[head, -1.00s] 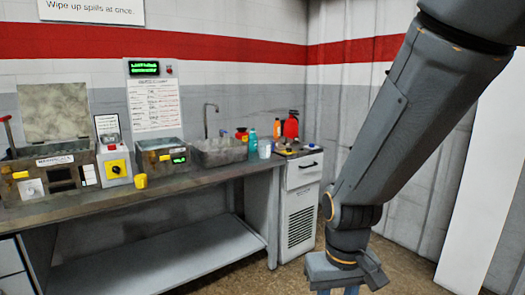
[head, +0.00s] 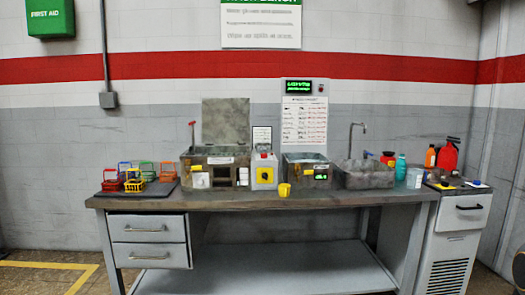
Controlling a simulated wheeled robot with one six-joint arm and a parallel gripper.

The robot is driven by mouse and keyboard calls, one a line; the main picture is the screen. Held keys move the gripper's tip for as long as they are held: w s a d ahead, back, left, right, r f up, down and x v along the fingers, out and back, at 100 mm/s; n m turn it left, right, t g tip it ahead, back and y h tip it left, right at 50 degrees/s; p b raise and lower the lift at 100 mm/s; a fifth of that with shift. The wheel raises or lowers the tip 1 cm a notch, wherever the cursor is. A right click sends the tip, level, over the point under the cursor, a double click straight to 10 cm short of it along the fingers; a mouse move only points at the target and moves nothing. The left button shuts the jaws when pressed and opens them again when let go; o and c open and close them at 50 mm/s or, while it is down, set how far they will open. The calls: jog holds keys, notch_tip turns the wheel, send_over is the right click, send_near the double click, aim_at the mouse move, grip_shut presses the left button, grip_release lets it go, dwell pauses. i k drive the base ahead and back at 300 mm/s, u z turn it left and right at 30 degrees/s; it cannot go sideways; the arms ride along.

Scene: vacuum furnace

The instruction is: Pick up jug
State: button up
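My gripper is out of the picture. Only a dark sliver, perhaps of my arm, shows at the lower right edge.
Colored wire baskets (head: 134,181) stand on a dark mat at the left. Bottles and a white cabinet (head: 458,225) are at the right.

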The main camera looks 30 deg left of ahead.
aim_at(415, 176)
jog(key=z, duration=0.2)
jog(key=i, duration=0.25)
jog(key=z, duration=0.9)
jog(key=i, duration=0.9)
jog(key=z, duration=0.4)
jog(key=i, duration=0.8)
jog(key=u, duration=0.9)
jog(key=i, duration=0.75)
jog(key=u, duration=1.1)
jog(key=i, duration=0.6)
jog(key=z, duration=0.1)
